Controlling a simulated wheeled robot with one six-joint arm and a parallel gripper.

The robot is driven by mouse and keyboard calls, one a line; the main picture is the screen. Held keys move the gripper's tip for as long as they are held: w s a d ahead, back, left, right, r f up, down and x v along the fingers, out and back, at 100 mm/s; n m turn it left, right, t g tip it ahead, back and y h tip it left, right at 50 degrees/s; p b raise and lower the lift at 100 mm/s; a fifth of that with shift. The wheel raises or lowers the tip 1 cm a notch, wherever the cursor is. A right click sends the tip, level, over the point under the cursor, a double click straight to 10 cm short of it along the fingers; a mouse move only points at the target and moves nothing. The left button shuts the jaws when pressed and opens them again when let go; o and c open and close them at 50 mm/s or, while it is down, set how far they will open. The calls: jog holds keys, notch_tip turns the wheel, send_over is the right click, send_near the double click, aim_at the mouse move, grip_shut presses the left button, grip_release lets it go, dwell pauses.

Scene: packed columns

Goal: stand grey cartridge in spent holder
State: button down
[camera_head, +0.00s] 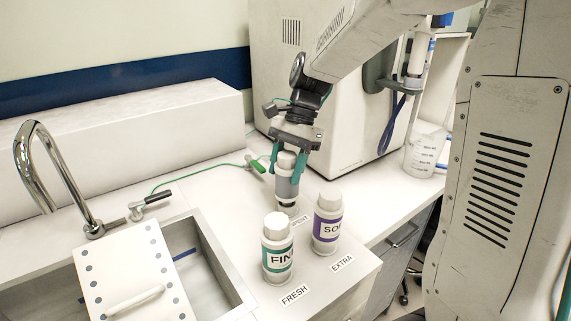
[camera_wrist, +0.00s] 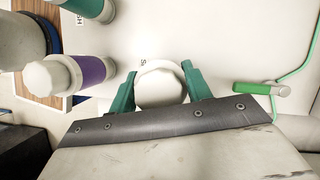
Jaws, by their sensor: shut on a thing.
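The grey cartridge (camera_head: 285,186), with a white cap and a grey band, is upright between the teal fingers of my gripper (camera_head: 287,166). The gripper is shut on its upper part. In the wrist view the white cap (camera_wrist: 160,88) shows between the fingertips (camera_wrist: 157,75). The cartridge's dark lower end is over the spot behind the SPENT label (camera_head: 300,221). The spent holder itself is hidden or cannot be made out under the cartridge, so I cannot tell whether the cartridge is seated or just above it.
A teal-banded cartridge (camera_head: 277,258) stands by the FRESH label (camera_head: 295,295). A purple-banded cartridge (camera_head: 327,228) stands by the EXTRA label (camera_head: 342,263), close to the held one. A sink (camera_head: 215,262) with a faucet (camera_head: 60,165) is at left. A green cable (camera_head: 200,172) lies behind.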

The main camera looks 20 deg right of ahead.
jog(key=shift+f, duration=0.75)
jog(key=c, duration=0.6)
grip_release()
jog(key=v, duration=0.8)
jog(key=s+n, duration=0.2)
jog(key=s, duration=0.2)
jog(key=s+r+n+t+h, duration=0.1)
jog(key=s+n, duration=0.1)
jog(key=s, duration=0.3)
jog(key=s+r+n+h, duration=0.1)
jog(key=s+n, duration=0.1)
jog(key=s, duration=0.2)
jog(key=shift+s+a+r+t, duration=0.25)
jog(key=shift+s+a+t, duration=0.05)
jog(key=shift+s+a, duration=0.05)
jog(key=s+f+n, duration=0.1)
jog(key=s+n, duration=0.1)
jog(key=s, duration=0.2)
jog(key=s+f+n+t+h, duration=0.1)
jog(key=s+n, duration=0.1)
jog(key=s, duration=0.1)
jog(key=s+d+f+n+t+h, duration=0.1)
jog(key=s+n, duration=0.1)
jog(key=s, duration=0.2)
jog(key=shift+s+d+f+n, duration=0.1)
jog(key=shift+s+f+n, duration=0.2)
